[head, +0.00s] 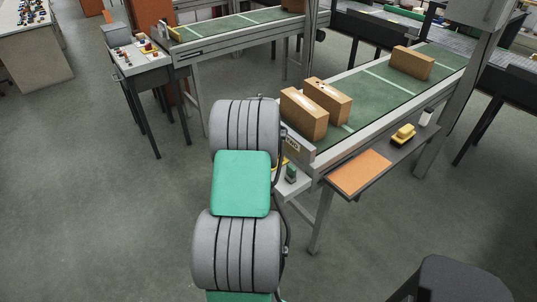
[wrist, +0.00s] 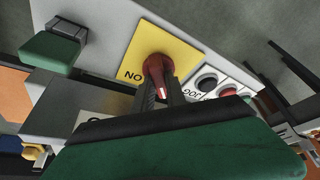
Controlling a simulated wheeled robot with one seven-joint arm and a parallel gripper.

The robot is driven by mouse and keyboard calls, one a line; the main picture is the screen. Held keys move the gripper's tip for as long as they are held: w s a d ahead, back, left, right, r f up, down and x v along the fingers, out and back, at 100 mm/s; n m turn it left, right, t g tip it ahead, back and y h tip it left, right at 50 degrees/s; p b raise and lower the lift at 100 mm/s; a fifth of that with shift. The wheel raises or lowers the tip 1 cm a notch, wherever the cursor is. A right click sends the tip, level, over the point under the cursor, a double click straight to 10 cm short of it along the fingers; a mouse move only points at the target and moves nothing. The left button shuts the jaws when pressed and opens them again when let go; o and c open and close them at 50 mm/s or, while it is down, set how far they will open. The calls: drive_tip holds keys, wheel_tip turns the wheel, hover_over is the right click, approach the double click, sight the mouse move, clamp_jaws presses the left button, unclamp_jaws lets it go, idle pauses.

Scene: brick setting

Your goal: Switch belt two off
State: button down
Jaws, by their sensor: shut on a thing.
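A red rotary switch (wrist: 156,64) sits on a yellow plate (wrist: 139,50) in the wrist view. The plate carries lettering that reads as "NO", seemingly an upside-down "ON". My gripper (wrist: 161,89) is shut on the switch handle, one dark finger at each side. The fingers hide the handle's lower part and some of the panel. In the head view, belt two (head: 377,110) slopes away to the right behind a sign reading "TWO" (head: 293,145). My arm hides the switch and gripper there.
A black button (wrist: 207,82) and a red button (wrist: 228,90) lie close right of the switch. A green block (wrist: 49,51) stands out at upper left. Cartons (head: 304,114) rest on the belt. A side shelf holds an orange board (head: 360,173) and a yellow object (head: 403,134).

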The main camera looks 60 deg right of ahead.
drive_tip(key=shift+w+r+n, duration=0.1)
drive_tip(key=shift+r+n, duration=0.05)
drive_tip(key=shift+n, duration=0.15)
drive_tip(key=c, duration=1.4)
unclamp_jaws()
drive_tip(key=shift+o, duration=0.2)
drive_tip(key=b+v, duration=0.1)
drive_tip(key=v, duration=0.6)
drive_tip(key=shift+r, duration=0.3)
drive_tip(key=shift+a, duration=0.1)
